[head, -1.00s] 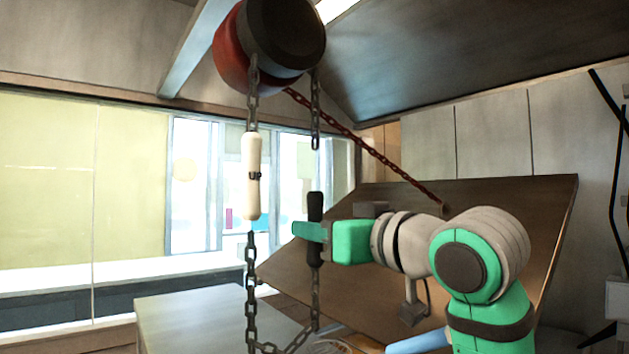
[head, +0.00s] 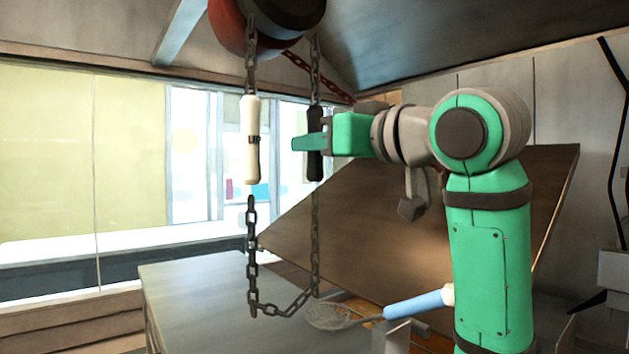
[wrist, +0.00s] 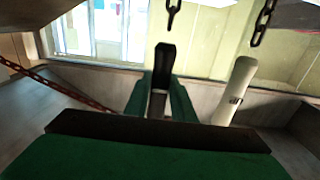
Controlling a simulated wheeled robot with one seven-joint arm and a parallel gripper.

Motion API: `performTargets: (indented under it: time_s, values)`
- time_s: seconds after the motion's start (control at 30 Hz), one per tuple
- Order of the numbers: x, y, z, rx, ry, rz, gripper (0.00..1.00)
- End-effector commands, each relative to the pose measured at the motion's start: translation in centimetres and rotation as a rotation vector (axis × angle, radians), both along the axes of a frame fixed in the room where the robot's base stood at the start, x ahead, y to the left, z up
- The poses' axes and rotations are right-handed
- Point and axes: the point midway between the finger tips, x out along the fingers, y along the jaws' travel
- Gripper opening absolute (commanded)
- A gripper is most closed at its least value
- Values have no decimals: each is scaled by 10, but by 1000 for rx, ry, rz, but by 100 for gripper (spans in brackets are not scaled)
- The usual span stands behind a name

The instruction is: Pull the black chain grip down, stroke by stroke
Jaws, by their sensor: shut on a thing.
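The black chain grip (head: 315,167) hangs upright on the right chain strand in the head view. My gripper (head: 314,143) is shut on it around its middle. In the wrist view the black grip (wrist: 163,62) stands between my green fingers (wrist: 160,100), its top end showing above them. The white chain grip (head: 251,140) hangs on the left strand, apart from my gripper; it also shows in the wrist view (wrist: 236,88). The grey chain (head: 262,307) loops below both grips. Both strands run up to a red and black hoist drum (head: 275,20), cut off by the top edge.
A red chain (head: 318,77) slants from the drum behind my arm. A large brown tilted board (head: 400,240) stands behind. Below are a grey table (head: 195,290), a round mesh skimmer (head: 328,316) and a blue handle (head: 413,303). The space left of the white grip is clear.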

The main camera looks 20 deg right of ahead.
Motion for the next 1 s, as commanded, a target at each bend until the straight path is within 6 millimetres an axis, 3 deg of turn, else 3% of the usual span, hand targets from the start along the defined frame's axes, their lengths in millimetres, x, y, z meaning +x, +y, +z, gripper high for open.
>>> performTargets:
  time_s: [1.0]
  values:
    - [0, 0, -83, 0, 2, 1, 0]
